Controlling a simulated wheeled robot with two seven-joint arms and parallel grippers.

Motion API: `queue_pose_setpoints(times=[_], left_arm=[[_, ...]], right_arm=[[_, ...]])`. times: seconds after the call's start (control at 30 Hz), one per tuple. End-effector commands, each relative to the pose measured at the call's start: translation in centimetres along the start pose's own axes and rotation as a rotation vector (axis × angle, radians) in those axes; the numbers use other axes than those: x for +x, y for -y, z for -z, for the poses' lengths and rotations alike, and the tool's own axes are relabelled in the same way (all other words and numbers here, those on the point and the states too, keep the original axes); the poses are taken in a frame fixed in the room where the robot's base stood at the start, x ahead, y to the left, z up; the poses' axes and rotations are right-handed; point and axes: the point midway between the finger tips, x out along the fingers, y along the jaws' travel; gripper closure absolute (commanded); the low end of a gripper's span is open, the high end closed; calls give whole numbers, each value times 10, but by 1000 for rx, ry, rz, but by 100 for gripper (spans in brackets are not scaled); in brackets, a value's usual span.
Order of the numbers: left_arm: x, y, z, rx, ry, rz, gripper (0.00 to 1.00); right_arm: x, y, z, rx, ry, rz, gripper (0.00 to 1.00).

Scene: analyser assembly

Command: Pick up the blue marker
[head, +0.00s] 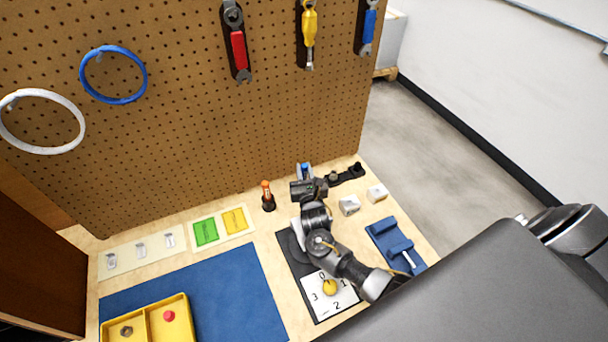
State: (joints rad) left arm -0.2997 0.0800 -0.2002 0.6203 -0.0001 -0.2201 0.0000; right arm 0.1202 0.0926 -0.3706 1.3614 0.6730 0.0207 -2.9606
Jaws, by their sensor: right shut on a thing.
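The blue marker (305,167) shows as a small blue piece at the back of the table, close to the pegboard. My right gripper (304,174) is shut on it. My right arm and gripper hide most of the marker, so I cannot tell whether its lower end touches the table. My left gripper is not in view.
An orange-topped marker (266,196) stands left of my right gripper. A black fixture (347,173), two pale blocks (349,205) and a blue holder (383,238) lie right. A numbered dial board (318,308) is under my forearm. The blue mat (225,285) has bare room.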

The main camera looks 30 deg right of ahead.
Motion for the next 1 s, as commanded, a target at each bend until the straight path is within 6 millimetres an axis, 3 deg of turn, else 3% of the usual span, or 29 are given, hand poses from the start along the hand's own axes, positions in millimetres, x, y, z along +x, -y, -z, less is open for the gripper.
queue_pose_setpoints(times=[0.17, 0.4, 0.7, 1.0], left_arm=[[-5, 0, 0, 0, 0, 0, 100], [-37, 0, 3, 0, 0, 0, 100], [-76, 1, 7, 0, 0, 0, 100], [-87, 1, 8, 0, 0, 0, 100]], right_arm=[[-15, -5, -30, 3, 3, -3, 100], [-51, -17, -82, 0, 1, -7, 100], [-112, -36, -105, 1, -1, -3, 100], [-133, -43, -110, 1, 0, 0, 100]])
